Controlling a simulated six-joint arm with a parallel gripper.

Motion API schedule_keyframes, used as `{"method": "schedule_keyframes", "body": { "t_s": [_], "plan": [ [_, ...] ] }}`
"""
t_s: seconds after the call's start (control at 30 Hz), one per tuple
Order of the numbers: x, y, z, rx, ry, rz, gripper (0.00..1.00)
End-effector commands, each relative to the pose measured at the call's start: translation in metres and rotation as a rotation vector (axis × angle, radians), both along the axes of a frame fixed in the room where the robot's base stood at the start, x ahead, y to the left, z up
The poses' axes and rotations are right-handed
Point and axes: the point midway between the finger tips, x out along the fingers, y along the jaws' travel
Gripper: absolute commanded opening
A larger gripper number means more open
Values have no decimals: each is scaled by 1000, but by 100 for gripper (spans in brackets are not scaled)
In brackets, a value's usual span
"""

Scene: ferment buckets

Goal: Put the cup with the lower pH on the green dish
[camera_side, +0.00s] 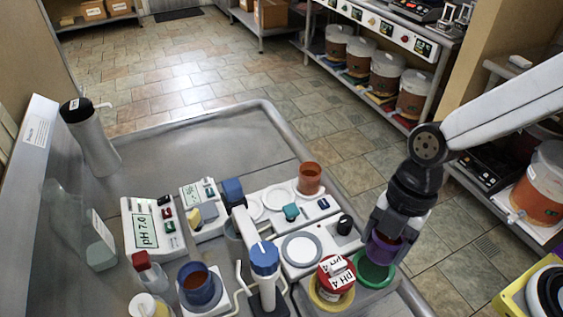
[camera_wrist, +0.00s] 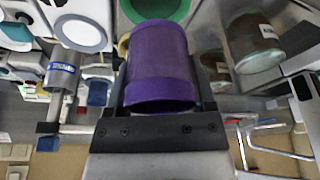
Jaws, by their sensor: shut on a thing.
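My gripper (camera_side: 390,225) is shut on a purple cup (camera_side: 384,247), which shows large between the fingers in the wrist view (camera_wrist: 162,65). The green dish (camera_side: 375,274) is just below the cup in the side view, and the cup overlaps its back part. I cannot tell whether cup and dish touch. The dish shows past the cup's far end in the wrist view (camera_wrist: 178,14). A blue cup (camera_side: 199,291) with brown-orange contents stands at the front left. A display (camera_side: 145,231) reads pH 7.0. A second display (camera_side: 193,196) is too small to read.
An orange-brown cup (camera_side: 310,178) stands behind. A red-topped container marked pH 4 (camera_side: 336,274) sits close left of the green dish, on a yellow dish. A blue-capped upright device (camera_side: 265,258) and a white scale with round plate (camera_side: 302,249) are further left.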

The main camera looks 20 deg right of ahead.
Motion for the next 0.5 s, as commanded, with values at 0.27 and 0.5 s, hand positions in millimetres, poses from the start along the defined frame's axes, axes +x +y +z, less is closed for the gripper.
{"method": "schedule_keyframes", "body": {
  "t_s": [0.27,0.5],
  "plan": [
    [0,0,-20,1,1,-1,9],
    [0,0,-22,1,0,0,9]
  ]
}}
